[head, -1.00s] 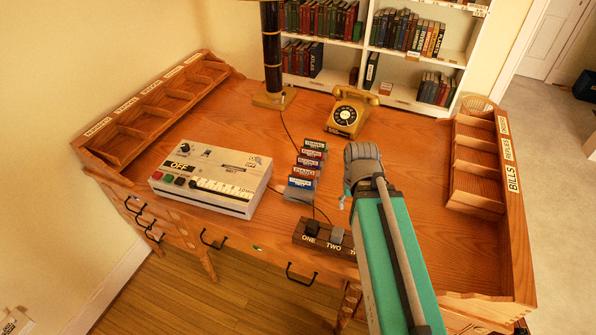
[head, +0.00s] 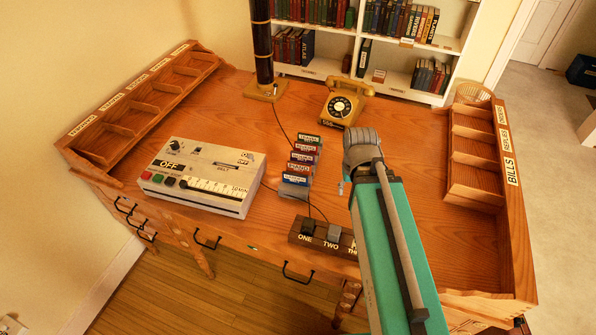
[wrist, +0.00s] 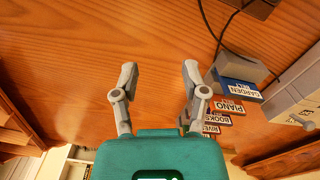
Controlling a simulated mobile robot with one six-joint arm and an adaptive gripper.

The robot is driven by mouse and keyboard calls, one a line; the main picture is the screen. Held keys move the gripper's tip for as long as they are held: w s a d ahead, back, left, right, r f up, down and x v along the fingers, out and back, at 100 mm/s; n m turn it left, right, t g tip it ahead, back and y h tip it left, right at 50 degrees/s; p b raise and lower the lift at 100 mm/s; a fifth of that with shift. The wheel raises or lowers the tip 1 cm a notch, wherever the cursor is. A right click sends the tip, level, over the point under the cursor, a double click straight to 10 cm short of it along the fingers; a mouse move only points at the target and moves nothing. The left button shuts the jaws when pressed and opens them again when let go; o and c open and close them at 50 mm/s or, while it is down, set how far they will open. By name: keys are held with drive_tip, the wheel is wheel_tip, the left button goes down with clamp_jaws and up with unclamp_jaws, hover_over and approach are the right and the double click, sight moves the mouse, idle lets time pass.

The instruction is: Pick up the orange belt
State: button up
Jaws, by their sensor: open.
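A short row of labelled blocks stands in a grey holder (head: 293,191) in the middle of the desk. The block labelled PIANO (head: 298,169) looks orange-red and may be the orange belt; it also shows in the wrist view (wrist: 229,107). The blue GARDEN block (wrist: 240,88) is in front of it, and the BOOKS block (wrist: 216,119) is behind it. My gripper (wrist: 159,74) is open and empty above bare desk, with the row to its right in the wrist view. In the head view, my gripper (head: 344,186) is right of the row, its fingers mostly hidden.
A beige control box (head: 205,175) is left of the row. A dark switch block (head: 305,241) stands at the front edge, a yellow telephone (head: 340,107) at the back. Wooden sorting racks line the left (head: 145,105) and right (head: 475,150) sides. A cable runs past the blocks.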

drive_tip(key=w+a+r+n+p, duration=0.4)
drive_tip(key=w+a+n, duration=0.35)
drive_tip(key=w, duration=0.25)
wheel_tip(320, 180, up, 3)
drive_tip(key=n+p, duration=0.3)
drive_tip(key=n, duration=0.4)
hover_over(299, 164)
drive_tip(key=shift+w+f, duration=0.15)
drive_tip(key=shift+w, duration=0.1)
drive_tip(key=shift+f+b, duration=0.1)
drive_tip(key=shift+b, duration=0.2)
wheel_tip(299, 164, down, 8)
drive_tip(key=b, duration=0.8)
drive_tip(key=shift+f, duration=0.25)
drive_tip(key=shift+f+b, duration=0.1)
drive_tip(key=shift+b, duration=0.25)
drive_tip(key=shift+s+f+b, duration=0.15)
drive_tip(key=shift+f+b, duration=2.3)
drive_tip(key=shift+f, duration=0.05)
clamp_jaws()
